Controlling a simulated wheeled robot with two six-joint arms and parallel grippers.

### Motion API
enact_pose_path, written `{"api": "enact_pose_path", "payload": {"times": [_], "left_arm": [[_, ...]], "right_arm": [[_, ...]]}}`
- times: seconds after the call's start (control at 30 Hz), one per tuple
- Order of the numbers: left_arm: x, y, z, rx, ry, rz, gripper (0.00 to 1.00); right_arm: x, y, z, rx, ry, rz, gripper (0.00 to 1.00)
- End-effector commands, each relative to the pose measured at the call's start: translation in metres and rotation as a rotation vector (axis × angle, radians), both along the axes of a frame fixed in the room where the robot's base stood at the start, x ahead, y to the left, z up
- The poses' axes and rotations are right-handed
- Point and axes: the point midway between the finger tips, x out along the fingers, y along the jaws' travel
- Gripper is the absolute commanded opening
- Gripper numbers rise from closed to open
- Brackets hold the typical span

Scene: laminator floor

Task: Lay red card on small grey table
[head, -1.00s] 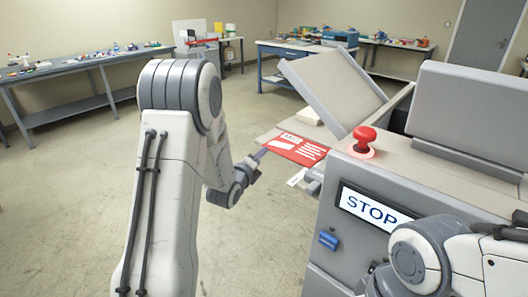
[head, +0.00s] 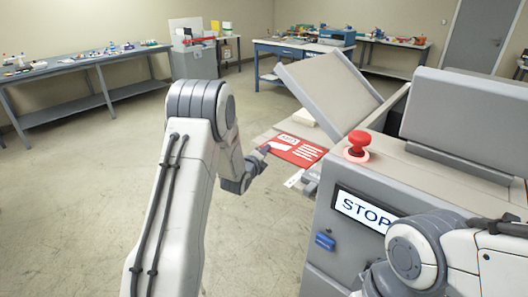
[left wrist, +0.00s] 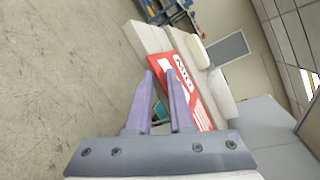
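The red card (head: 298,150), with white print, lies flat on a pale surface (head: 284,124) beside the grey laminator (head: 420,190). I cannot tell whether this surface is the small grey table. My left gripper (head: 262,153) is at the card's near left edge. In the left wrist view its two purple fingers (left wrist: 160,72) stand apart, with the red card (left wrist: 188,88) beyond and right of them. I see no firm hold, and contact is unclear. My right arm shows at the lower right; its gripper is out of view.
The laminator carries a red button (head: 357,144) and a STOP label. A tilted grey panel (head: 325,88) rises behind the card. A long grey bench (head: 85,68) stands at the left, a blue workbench (head: 285,47) at the back. The floor at left is clear.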

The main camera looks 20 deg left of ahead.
Motion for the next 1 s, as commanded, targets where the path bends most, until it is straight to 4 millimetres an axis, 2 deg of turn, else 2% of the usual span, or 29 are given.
{"api": "enact_pose_path", "payload": {"times": [1.0], "left_arm": [[-0.01,-0.004,-0.002,0.002,0.005,-0.015,0.0]], "right_arm": [[0.0,0.0,-0.007,0.0,0.0,0.0,1.0]]}}
